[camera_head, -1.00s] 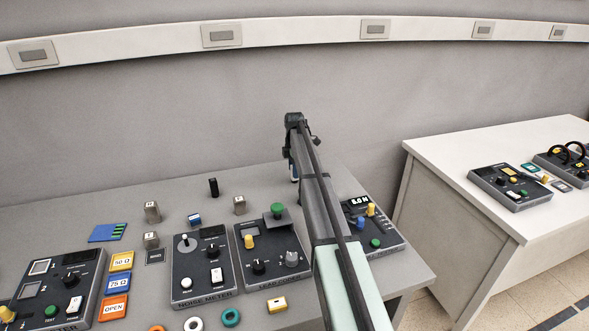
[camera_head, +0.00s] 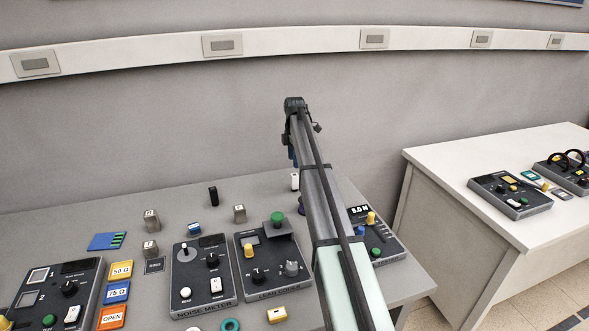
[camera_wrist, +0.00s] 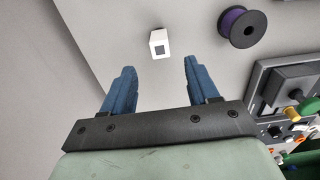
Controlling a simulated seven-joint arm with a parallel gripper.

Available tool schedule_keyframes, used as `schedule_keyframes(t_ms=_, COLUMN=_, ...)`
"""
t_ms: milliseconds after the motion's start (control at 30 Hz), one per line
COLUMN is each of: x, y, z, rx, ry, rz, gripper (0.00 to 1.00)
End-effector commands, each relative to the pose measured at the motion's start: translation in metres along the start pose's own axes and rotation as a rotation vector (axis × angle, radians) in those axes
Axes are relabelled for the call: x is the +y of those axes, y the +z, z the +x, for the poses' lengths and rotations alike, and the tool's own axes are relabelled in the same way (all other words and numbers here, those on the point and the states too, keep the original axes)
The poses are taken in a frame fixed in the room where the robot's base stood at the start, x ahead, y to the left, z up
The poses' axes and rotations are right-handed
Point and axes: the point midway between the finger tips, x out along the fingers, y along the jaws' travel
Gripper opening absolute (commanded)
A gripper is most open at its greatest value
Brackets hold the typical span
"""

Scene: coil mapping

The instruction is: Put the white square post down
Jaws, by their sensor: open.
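The white square post (camera_wrist: 159,43) stands on the grey table, beyond my fingertips in the wrist view. Its top carries a dark square. In the head view the post (camera_head: 295,182) shows beside my arm, towards the back of the table. My gripper (camera_wrist: 159,66) has two blue fingers spread apart with nothing between them. In the head view the gripper (camera_head: 292,155) is above the post, mostly hidden by my own arm.
A purple spool (camera_wrist: 242,27) lies right of the post. Meter boxes, including one with a green knob (camera_head: 277,218), stand towards the front. Small grey blocks and a black post (camera_head: 213,197) are to the left. The wall is close behind.

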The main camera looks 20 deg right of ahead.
Motion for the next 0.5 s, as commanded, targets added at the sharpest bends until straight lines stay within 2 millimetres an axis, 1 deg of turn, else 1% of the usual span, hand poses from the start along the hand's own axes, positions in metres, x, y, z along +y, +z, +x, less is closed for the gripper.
schedule_keyframes(t_ms=33, x=0.001, y=0.000, z=-0.008, rx=0.000, ry=0.001, rz=0.000, gripper=0.59)
schedule_keyframes(t_ms=100, x=0.001, y=0.000, z=-0.017, rx=0.000, ry=0.002, rz=0.000, gripper=0.59)
schedule_keyframes(t_ms=200, x=0.000, y=0.000, z=-0.025, rx=0.000, ry=0.000, rz=0.000, gripper=0.59)
schedule_keyframes(t_ms=333, x=0.000, y=0.000, z=-0.031, rx=0.000, ry=0.000, rz=0.000, gripper=0.59)
schedule_keyframes(t_ms=500, x=0.000, y=0.000, z=-0.032, rx=0.000, ry=0.000, rz=0.000, gripper=0.59)
